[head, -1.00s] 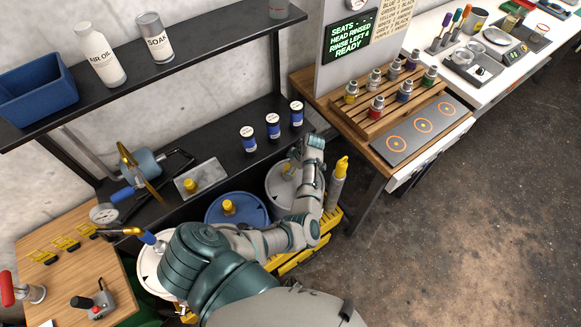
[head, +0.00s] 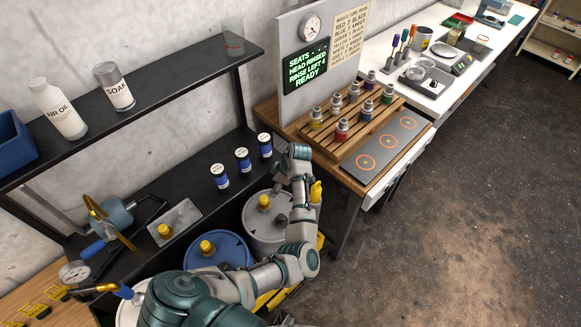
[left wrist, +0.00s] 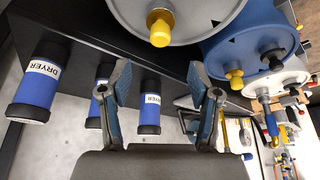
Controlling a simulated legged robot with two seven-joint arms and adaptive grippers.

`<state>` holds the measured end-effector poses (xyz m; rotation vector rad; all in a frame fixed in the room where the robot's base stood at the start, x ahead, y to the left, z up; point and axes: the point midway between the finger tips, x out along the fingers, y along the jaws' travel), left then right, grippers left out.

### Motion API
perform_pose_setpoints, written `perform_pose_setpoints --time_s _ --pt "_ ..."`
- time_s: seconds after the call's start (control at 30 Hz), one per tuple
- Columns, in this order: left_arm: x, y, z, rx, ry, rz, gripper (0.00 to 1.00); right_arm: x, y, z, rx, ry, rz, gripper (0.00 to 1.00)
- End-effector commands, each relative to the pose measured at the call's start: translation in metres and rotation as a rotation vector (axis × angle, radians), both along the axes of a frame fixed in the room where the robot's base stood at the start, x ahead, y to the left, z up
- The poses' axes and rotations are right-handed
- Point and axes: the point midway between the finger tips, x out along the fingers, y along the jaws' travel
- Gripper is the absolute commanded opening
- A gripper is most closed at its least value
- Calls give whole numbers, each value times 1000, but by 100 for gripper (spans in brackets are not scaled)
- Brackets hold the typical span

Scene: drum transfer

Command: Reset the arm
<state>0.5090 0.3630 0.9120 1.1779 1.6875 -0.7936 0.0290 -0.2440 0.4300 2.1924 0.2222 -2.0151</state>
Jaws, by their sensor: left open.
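My left arm comes in at the bottom of the head view and reaches up over the drums. Its left gripper (head: 297,152) is in the air beside the shelf, right of the dryer canisters (head: 242,160). In the left wrist view the two fingers (left wrist: 158,72) are spread apart with nothing between them. Blue dryer canisters (left wrist: 40,82) stand behind and left of the fingers there. A grey drum (head: 255,225) with a yellow cap and a blue drum (head: 228,245) lie below the arm. My right gripper is not in view.
A wooden bench (head: 347,160) with a slatted rack of small bottles and a grey pad with orange rings (head: 387,147) stands to the right. Open floor (head: 460,220) fills the lower right.

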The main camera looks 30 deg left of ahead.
Motion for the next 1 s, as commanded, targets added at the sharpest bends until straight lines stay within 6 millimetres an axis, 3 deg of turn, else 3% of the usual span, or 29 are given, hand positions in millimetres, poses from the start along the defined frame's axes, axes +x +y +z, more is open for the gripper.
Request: perform_pose_setpoints --time_s 0.23,0.33,0.47,0.6,0.67,0.8,1.0 --pt "-1 0 1 1 1 -1 62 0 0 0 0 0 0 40" --pt "-10 9 -7 8 5 -31 62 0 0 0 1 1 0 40" --pt "-43 34 -27 43 20 -179 62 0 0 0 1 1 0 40" --pt "-88 46 -46 96 55 -525 62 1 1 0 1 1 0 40" --pt "-106 39 -52 113 77 -710 62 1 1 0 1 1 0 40" --pt "-147 0 -62 110 124 -1132 62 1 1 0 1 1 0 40" --pt "-196 -60 -69 59 148 -1551 62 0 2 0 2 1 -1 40"
